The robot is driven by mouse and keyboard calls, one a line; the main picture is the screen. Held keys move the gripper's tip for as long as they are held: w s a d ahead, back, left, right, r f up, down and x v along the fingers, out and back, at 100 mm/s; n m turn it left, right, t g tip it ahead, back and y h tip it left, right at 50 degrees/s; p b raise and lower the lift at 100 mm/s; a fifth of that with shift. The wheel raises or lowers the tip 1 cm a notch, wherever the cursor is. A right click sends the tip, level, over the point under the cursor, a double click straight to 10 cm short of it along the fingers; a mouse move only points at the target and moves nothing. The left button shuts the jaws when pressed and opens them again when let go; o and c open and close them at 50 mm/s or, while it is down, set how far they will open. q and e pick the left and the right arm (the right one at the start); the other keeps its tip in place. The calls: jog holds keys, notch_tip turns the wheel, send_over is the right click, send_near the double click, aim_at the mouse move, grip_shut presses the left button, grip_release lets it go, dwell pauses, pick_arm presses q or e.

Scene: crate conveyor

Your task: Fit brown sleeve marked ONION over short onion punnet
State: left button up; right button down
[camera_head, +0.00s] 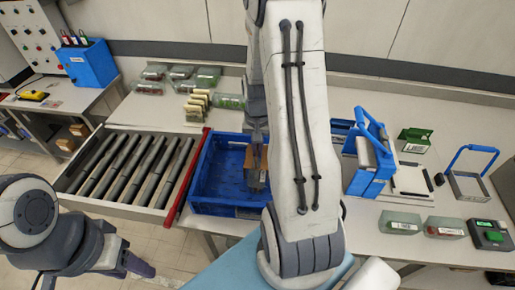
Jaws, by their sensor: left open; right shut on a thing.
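My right gripper (257,138) reaches down into the blue crate (205,190) and is shut on a brown, sleeve-like piece (264,160). Its marking is not readable, and my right arm hides part of the crate and piece. I cannot tell whether a punnet is inside it. My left gripper (140,266) is low at the left, open and empty, in front of the conveyor and away from the crate. Several clear punnets (182,72) with green or reddish contents lie at the back of the table. I cannot tell which is the onion punnet.
A roller conveyor (130,165) with a red end bar adjoins the crate. Right of my arm stand a blue handled carrier (370,165), a grey handled tray (467,187), a green-labelled box (413,140), two packs (400,222) and a scale-like device (487,235). Beige packs (197,103) lie behind the crate.

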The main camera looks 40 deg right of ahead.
aim_at(258, 166)
jog(key=shift+f+b, duration=0.95)
jog(key=shift+f, duration=0.45)
jog(key=shift+f, duration=0.15)
jog(key=shift+f+b, duration=0.85)
jog(key=shift+f, duration=0.15)
jog(key=shift+f, duration=0.35)
jog(key=shift+f+b, duration=0.75)
jog(key=shift+b, duration=0.05)
jog(key=shift+s+f, duration=0.1)
jog(key=shift+f, duration=0.05)
jog(key=c, duration=0.9)
grip_release()
jog(key=shift+a, duration=0.1)
jog(key=shift+c, duration=0.2)
jog(key=shift+s+f, duration=0.1)
